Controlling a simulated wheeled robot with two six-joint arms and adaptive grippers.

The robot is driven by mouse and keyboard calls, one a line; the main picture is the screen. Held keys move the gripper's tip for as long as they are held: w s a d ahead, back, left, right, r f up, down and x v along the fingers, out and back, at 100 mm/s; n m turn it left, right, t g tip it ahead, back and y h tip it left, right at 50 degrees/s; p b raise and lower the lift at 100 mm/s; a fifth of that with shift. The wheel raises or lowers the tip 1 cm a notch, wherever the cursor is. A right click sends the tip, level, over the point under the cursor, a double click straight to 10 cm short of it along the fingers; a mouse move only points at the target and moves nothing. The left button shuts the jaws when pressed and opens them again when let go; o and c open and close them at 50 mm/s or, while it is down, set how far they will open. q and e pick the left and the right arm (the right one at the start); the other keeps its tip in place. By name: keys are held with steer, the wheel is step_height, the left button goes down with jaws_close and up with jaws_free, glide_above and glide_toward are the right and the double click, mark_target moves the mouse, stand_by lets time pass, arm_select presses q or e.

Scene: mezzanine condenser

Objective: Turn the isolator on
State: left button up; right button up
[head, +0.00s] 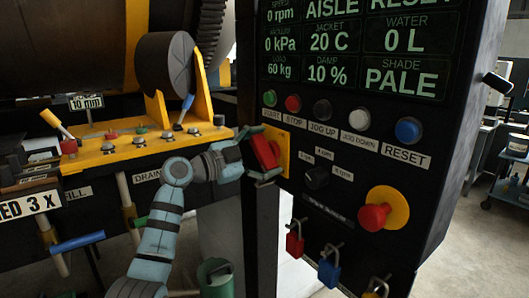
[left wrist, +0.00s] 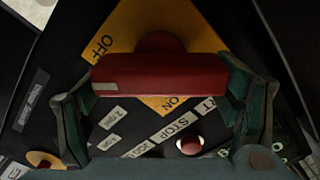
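The isolator is a red bar handle (head: 264,149) on a yellow plate (head: 283,146) at the panel's left edge. In the left wrist view the red handle (left wrist: 160,74) lies level across the picture, with a pale mark at its left end. The yellow plate (left wrist: 132,25) reads OFF at upper left and ON below the handle. My left gripper (head: 258,155) is at the handle. In the left wrist view its fingers (left wrist: 160,85) stand wide apart, one against each end of the bar. My right gripper is not in view.
The panel carries push buttons, including a red stop button (head: 293,103), a selector knob (head: 317,177) and a red emergency button (head: 375,216) on yellow. Padlocks (head: 295,243) hang below. A yellow bracket (head: 140,148) with bolts is left of my gripper.

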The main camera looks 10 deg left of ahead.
arm_select(q)
steer(key=c, duration=0.4)
steer(key=shift+n, duration=0.4)
steer(key=n+p, duration=0.1)
steer(key=n, duration=0.2)
steer(key=shift+w+a+r, duration=0.1)
steer(key=n+p, duration=0.1)
steer(key=n, duration=0.4)
steer(key=shift+w+a+p, duration=0.1)
steer(key=shift+p, duration=0.3)
steer(key=n+p, duration=0.2)
steer(key=n, duration=0.3)
steer(key=shift+w+a, duration=0.15)
steer(key=shift+a+f+n+p, duration=0.15)
steer(key=shift+n+p, duration=0.75)
steer(key=shift+n, duration=1.2)
